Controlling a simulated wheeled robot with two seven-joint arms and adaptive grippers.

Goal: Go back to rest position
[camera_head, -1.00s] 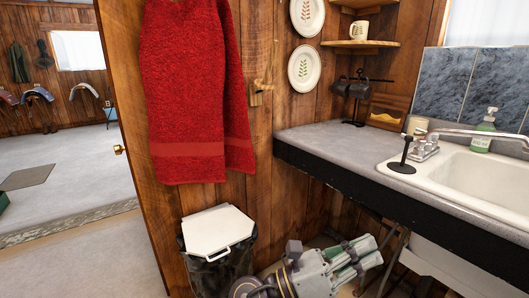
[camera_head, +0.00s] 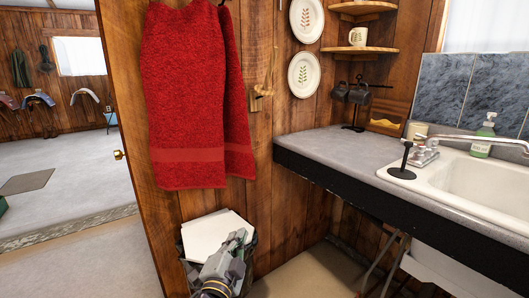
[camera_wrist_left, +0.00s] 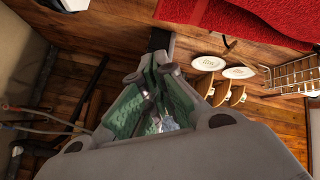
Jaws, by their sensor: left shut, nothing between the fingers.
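My left gripper (camera_head: 238,246) is low in the head view, in front of the white lid (camera_head: 213,232) of a bin, and hides part of it. It points up and to the right. Whether it touches the lid cannot be told. In the left wrist view, its grey and green fingers (camera_wrist_left: 153,68) come together with nothing visible held between them. My right gripper is in neither current view.
A red towel (camera_head: 195,95) hangs above the bin. At right, a grey counter (camera_head: 330,148) holds a mug rack (camera_head: 353,105), a black stand (camera_head: 403,165) and a white sink (camera_head: 480,185). Pipes (camera_head: 398,255) run beneath. Open floor (camera_head: 70,160) lies left beyond the doorway.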

